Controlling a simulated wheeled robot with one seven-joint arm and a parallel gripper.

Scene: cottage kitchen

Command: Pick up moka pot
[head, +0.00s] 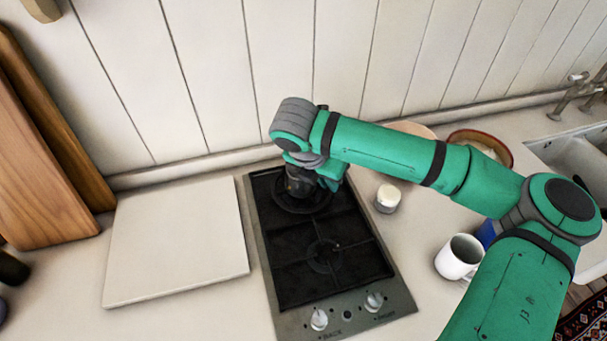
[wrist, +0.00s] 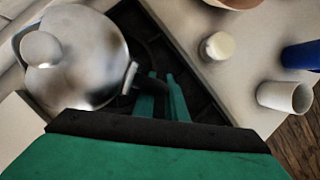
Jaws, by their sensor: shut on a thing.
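The moka pot (wrist: 90,60) is a silver metal pot with a round lid knob, at the upper left of the wrist view. In the head view the moka pot (head: 299,184) looks dark and is partly hidden by my wrist, over the rear burner of the stove (head: 325,262). My gripper (wrist: 163,84) is to the right of the pot's body, its green fingers shut on the pot's dark handle. I cannot tell whether the pot's base touches the burner grate.
A white board (head: 178,240) lies left of the stove, and wooden boards (head: 40,160) lean at far left. Right of the stove are a small white jar (head: 387,198), a white mug (head: 458,257), a blue item (head: 486,233) and a bowl (head: 482,143). The front burner is clear.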

